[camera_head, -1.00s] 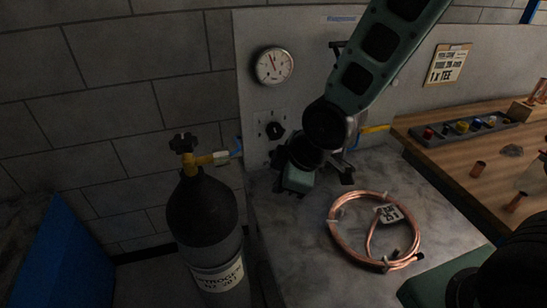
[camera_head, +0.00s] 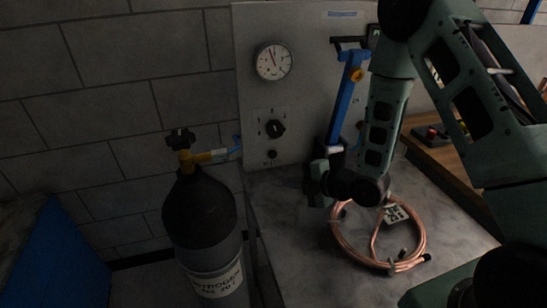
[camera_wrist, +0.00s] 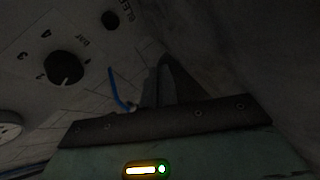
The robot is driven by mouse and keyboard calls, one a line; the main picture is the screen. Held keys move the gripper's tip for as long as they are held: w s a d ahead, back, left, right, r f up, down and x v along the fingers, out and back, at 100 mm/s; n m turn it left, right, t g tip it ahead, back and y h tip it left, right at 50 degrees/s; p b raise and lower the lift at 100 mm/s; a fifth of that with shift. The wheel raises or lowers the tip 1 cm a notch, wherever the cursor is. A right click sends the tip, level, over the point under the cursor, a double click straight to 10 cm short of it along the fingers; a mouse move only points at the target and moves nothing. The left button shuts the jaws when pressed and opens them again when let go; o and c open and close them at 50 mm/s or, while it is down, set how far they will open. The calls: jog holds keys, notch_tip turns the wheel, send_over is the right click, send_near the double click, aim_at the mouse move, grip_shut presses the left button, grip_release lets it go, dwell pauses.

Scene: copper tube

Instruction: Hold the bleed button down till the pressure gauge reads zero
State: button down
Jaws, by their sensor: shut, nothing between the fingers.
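The bleed button (camera_head: 272,154) is a small dark round button low on the grey panel, below a black selector knob (camera_head: 274,129). In the wrist view the button (camera_wrist: 110,20) is at the top, beside lettering that seems to read BLEED. The pressure gauge (camera_head: 273,61) is a white dial above the knob; its needle points up and slightly left, and I cannot read its figures. My gripper (camera_head: 317,182) is right of and below the button, apart from it. In the wrist view its fingers (camera_wrist: 168,84) are together and empty.
A dark nitrogen cylinder (camera_head: 203,215) with a yellow valve stands left of the bench. A copper coil (camera_head: 340,235) lies on the grey bench (camera_head: 290,225), below my wrist. A blue-handled tool (camera_head: 345,108) stands just behind my gripper. A wooden bench (camera_head: 450,170) is at right.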

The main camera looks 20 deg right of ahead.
aim_at(273, 154)
jog(key=shift+w, duration=0.1)
jog(key=w+p, duration=0.1)
jog(key=w, duration=0.5)
jog(key=shift+w, duration=1.3)
jog(key=shift+w, duration=0.15)
dwell(1.2)
jog(key=shift+w, duration=0.25)
jog(key=shift+w+b, duration=0.45)
jog(key=shift+w, duration=0.1)
dwell(2.2)
dwell(1.3)
jog(key=shift+s+b, duration=0.3)
jog(key=shift+s, duration=0.65)
